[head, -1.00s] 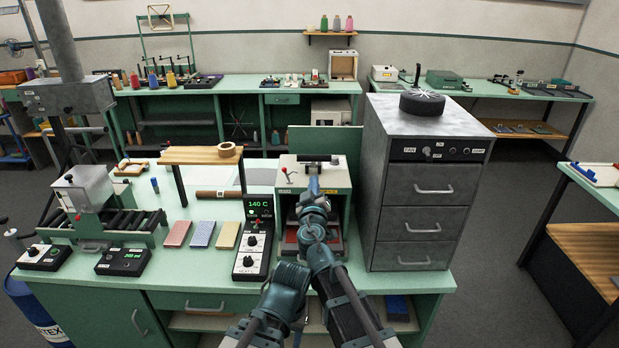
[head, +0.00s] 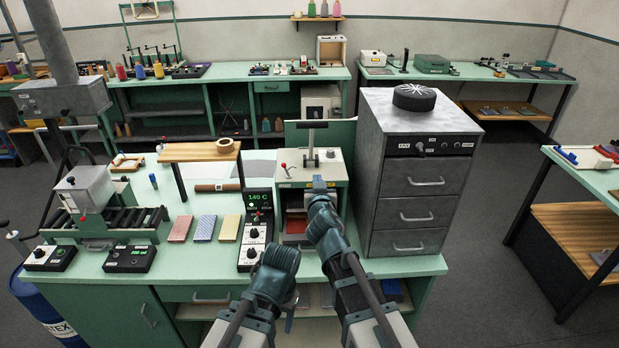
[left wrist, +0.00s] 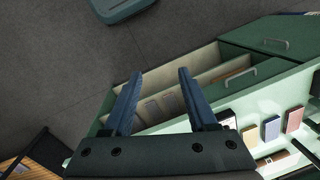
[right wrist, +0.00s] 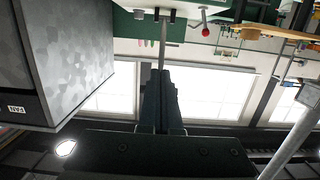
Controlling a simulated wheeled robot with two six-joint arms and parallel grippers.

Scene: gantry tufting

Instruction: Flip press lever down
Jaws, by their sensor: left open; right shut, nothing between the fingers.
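The press (head: 325,178) is a pale box with a dark opening, standing on the green bench. Its T-handled lever (head: 311,145) stands upright on top, with a dark crossbar at its upper end. In the right wrist view the lever's metal stalk (right wrist: 163,45) shows just beyond the fingertips; its crossbar is not clear there. My right gripper (head: 318,184) is shut and empty in front of the press's upper front, below the crossbar. Contact with the lever cannot be told. My left gripper (left wrist: 155,90) is open and empty, low by the bench's front edge.
A small red-knobbed lever (head: 285,168) is on the press's left top. A grey drawer cabinet (head: 418,165) stands close on the right. A control box (head: 254,228) reading 140 C stands left. Below the bench front is an open drawer (left wrist: 165,100).

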